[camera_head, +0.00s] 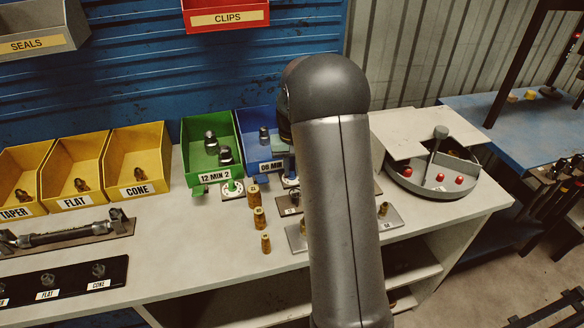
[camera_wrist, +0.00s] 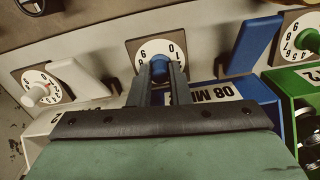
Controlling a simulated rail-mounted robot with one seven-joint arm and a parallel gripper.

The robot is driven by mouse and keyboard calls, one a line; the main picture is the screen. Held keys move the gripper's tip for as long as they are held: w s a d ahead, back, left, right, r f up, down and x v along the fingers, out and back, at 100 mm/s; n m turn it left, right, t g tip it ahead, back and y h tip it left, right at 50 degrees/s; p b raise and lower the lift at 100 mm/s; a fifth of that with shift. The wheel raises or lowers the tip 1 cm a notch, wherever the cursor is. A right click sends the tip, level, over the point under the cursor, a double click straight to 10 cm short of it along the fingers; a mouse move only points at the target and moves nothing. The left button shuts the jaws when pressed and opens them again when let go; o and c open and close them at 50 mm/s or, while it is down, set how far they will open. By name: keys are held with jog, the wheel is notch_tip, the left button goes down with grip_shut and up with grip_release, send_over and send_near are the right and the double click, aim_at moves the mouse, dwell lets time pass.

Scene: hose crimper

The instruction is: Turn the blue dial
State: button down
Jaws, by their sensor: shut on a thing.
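The blue dial (camera_wrist: 159,66) is a small blue knob in a white numbered disc on a dark square plate, at the upper middle of the wrist view. My gripper (camera_wrist: 159,73) has its two fingers on either side of the knob and is shut on it. The numbers on the disc show upside down around the knob, with 0 and 1 at the upper right. The blue bin (camera_wrist: 232,98), labelled 08 MI, is beside it.
A white dial (camera_wrist: 37,92) and a green dial (camera_wrist: 303,43) flank the blue one in the wrist view. A green bin (camera_head: 210,146) stands left of the blue bin (camera_head: 258,151) in the head view.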

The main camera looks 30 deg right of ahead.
aim_at(292, 170)
jog(key=shift+m, duration=0.6)
jog(key=c, duration=1.3)
grip_release()
jog(key=shift+c, duration=0.2)
notch_tip(292, 170, up, 18)
jog(key=shift+f+b, duration=0.25)
jog(key=shift+b, duration=0.1)
jog(key=shift+s, duration=0.1)
